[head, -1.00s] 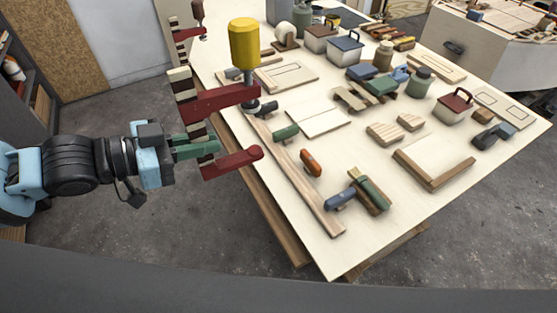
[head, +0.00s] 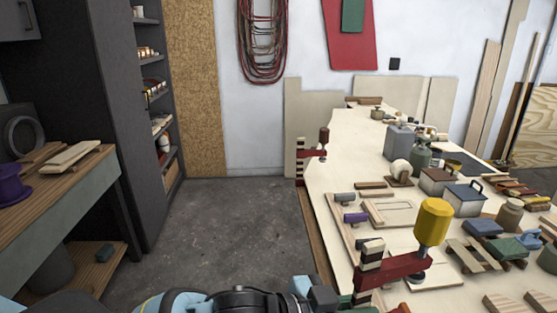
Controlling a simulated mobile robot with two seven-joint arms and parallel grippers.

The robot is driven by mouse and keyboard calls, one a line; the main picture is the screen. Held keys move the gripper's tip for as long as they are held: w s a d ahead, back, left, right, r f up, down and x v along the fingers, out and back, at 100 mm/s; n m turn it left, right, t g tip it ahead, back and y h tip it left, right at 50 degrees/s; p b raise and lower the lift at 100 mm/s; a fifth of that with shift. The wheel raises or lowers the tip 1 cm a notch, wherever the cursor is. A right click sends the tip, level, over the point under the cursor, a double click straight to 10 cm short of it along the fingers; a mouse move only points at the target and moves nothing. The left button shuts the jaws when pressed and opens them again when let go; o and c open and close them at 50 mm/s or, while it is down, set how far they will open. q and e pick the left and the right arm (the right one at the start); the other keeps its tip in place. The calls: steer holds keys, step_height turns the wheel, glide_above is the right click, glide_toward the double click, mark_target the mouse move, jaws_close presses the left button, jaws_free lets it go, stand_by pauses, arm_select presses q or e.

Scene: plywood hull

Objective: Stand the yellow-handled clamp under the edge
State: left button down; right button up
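The yellow-handled clamp (head: 405,267) is upright at the lower right of the head view, by the near left edge of the plywood-topped table (head: 335,205). It has a yellow handle on top, a red upper arm and a striped bar. Its lower jaw is cut off by the frame, so I cannot tell where it sits relative to the edge. My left gripper (head: 352,301) is at the bottom of the picture, with green fingers at the clamp's bar, shut on it; the fingers are mostly hidden. My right gripper is not in view.
Another clamp with a dark red handle (head: 323,139) stands at the table's left edge, farther back. Boxes, jars and wood pieces crowd the tabletop. A workbench (head: 60,195) and dark shelving (head: 100,100) stand left. Concrete floor (head: 225,225) between is clear.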

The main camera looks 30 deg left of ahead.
arm_select(q)
steer(key=s+a+f+n+t+y, duration=0.1)
steer(key=a+f+n+t+y, duration=0.3)
steer(key=a+f+n+y, duration=0.4)
steer(key=a+f+y, duration=0.2)
steer(key=a+f, duration=0.1)
steer(key=a, duration=0.4)
steer(key=shift+n+y, duration=0.4)
steer(key=shift+s+a, duration=0.1)
steer(key=shift+a, duration=0.05)
